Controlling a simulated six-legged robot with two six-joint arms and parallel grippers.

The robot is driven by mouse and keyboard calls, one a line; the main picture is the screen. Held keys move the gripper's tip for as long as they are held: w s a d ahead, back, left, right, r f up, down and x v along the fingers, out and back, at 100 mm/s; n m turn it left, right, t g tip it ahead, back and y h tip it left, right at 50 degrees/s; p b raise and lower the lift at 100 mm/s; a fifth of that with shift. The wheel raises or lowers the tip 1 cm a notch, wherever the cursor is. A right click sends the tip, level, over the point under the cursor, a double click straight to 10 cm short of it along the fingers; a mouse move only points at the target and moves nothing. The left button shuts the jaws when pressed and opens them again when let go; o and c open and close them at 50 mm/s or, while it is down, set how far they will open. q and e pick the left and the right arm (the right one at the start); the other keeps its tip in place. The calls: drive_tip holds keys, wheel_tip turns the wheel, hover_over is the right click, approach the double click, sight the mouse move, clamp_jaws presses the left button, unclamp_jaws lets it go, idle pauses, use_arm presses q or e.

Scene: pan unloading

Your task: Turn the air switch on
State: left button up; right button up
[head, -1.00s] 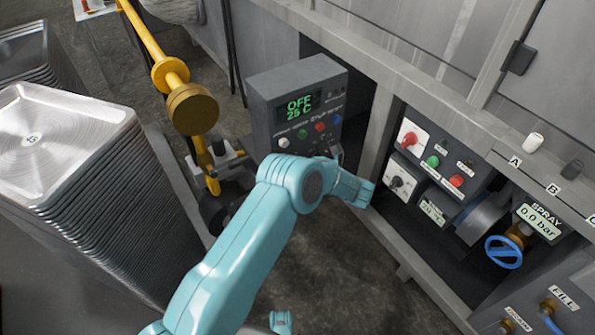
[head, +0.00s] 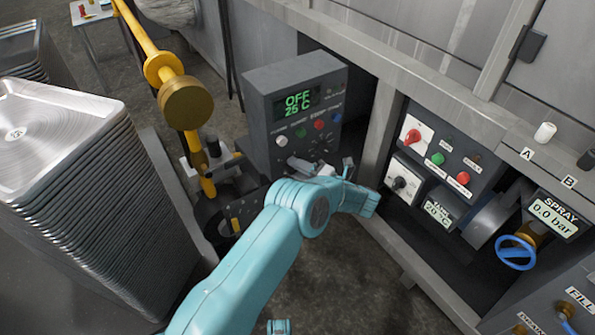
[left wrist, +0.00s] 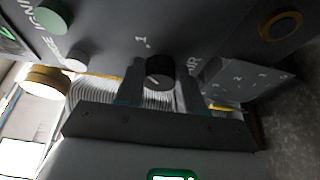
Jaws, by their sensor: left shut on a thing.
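The grey control box (head: 265,115) stands by the wall in the head view; its green display (head: 298,102) reads OFF 25 C. My left gripper (head: 308,167) is at the lower part of its front face and largely hides what is there. In the left wrist view a black knob (left wrist: 160,72) with a light pointer line sits between the fingers of my left gripper (left wrist: 158,88), which is shut on it. A "1" mark and partly hidden lettering ending in "R" are beside the knob.
Several buttons (head: 301,134) sit above the gripper on the box. A recessed panel (head: 440,160) with a red and a black rotary switch is to the right. A yellow pipe (head: 150,45) and a tall stack of metal trays (head: 90,190) are at left.

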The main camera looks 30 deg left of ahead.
use_arm(q)
drive_tip(key=shift+m, duration=0.3)
drive_tip(key=o, duration=1)
drive_tip(key=shift+o, duration=0.2)
